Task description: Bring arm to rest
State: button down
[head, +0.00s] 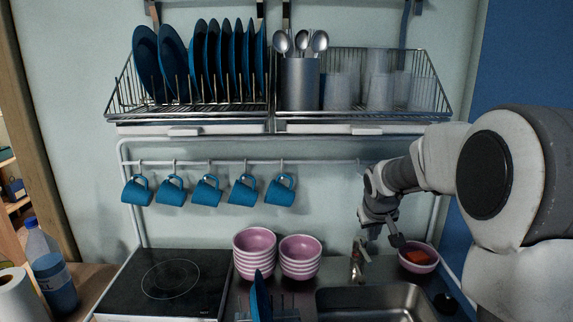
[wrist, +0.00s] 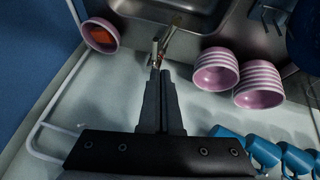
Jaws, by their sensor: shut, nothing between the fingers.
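My gripper (wrist: 160,75) is shut and empty in the wrist view, its two fingers together. In the head view my gripper (head: 397,240) hangs at the right, in front of the wall and above the back of the sink area. It is near the faucet (head: 357,262) and a pink bowl (head: 418,268) with something orange-red inside. The faucet also shows beyond the fingertips in the wrist view (wrist: 163,42). I cannot tell whether the fingers touch it.
Two stacks of pink bowls (head: 255,255) stand left of the metal sink (head: 370,300). Blue mugs (head: 206,191) hang from a rail. Above is a wire rack (head: 430,97) with blue plates, a cutlery holder and glasses. A black cooktop (head: 170,280) and bottle (head: 52,275) are at left.

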jog(key=s+a+r, duration=0.2)
jog(key=s, duration=0.9)
jog(key=s+a+r+y, duration=0.1)
jog(key=s+a+r, duration=0.1)
jog(key=s, duration=0.9)
jog(key=s+a+r+m, duration=0.1)
jog(key=s+a, duration=0.3)
jog(key=s, duration=0.7)
jog(key=shift+r+y, duration=0.4)
jog(key=shift+r, duration=0.25)
jog(key=shift+a, duration=0.1)
